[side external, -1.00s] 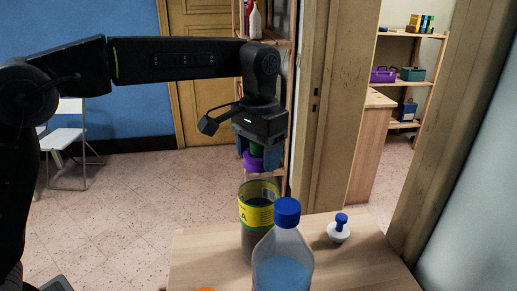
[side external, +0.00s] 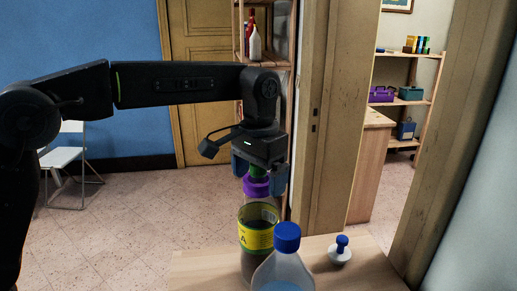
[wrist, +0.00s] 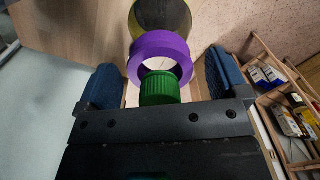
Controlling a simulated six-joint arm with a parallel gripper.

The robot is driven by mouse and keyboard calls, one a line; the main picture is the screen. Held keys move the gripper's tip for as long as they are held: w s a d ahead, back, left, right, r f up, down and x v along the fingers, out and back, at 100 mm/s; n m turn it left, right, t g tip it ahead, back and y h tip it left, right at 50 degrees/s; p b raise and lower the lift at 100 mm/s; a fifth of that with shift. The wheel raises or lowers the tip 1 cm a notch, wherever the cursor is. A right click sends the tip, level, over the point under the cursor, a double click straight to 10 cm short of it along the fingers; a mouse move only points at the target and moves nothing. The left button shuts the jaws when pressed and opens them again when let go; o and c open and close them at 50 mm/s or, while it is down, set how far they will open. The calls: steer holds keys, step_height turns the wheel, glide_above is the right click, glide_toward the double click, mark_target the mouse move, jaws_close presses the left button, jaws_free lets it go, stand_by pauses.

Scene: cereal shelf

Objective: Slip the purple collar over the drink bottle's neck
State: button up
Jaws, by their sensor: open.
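The purple collar (side external: 257,187) is a thick ring. It sits just below the green cap (side external: 258,170) of the clear drink bottle with a yellow label (side external: 256,238), and appears to be around its neck. In the wrist view the collar (wrist: 161,50) lies beyond the green cap (wrist: 160,88), with the dark, yellow-edged bottle body (wrist: 165,14) farther out. My gripper (side external: 260,176) is open above the bottle. Its blue fingers stand apart on both sides of the cap and collar, with gaps in the wrist view (wrist: 160,80). The bottle's base is hidden in the side view.
A blue-capped bottle (side external: 286,262) stands close in front of the drink bottle on the wooden table (side external: 205,268). A white object with a blue knob (side external: 340,252) stands to the right. A wooden shelf (side external: 265,65) and door frame are behind.

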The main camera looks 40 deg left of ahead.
step_height(320, 180, up, 12)
steer(key=shift+w+r, duration=0.1)
steer(key=shift+r, duration=0.45)
stand_by(0.3)
steer(key=s+a+f+n+t, duration=0.1)
steer(key=s+a+f+t, duration=0.15)
steer(key=s+a, duration=0.85)
steer(key=s+a+f+t, duration=0.3)
steer(key=s+f, duration=1)
steer(key=shift+s+f+n, duration=0.2)
steer(key=shift+n, duration=0.1)
